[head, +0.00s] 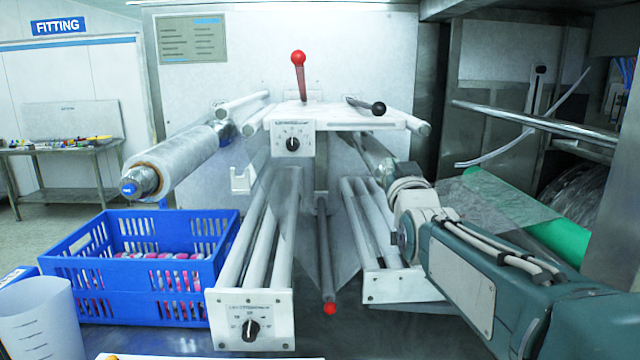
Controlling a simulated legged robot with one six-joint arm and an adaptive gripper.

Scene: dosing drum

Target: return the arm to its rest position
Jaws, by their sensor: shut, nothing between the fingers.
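My arm reaches in from the lower right of the head view, with a teal link and a pale wrist. My gripper (405,172) is at its far end, seen from behind and small, beside the right side of the white machine (350,115). It is shut and I see nothing held in it. Its fingertips are mostly hidden by the wrist, so I cannot tell whether they touch the machine.
A red-knobbed lever (298,60) and a black-knobbed lever (378,108) stand on the machine. Dials (292,143) face me. A blue crate (75,265) with pink items and a clear beaker (40,320) are left. A metal bar (535,122) and green roll (560,240) are right.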

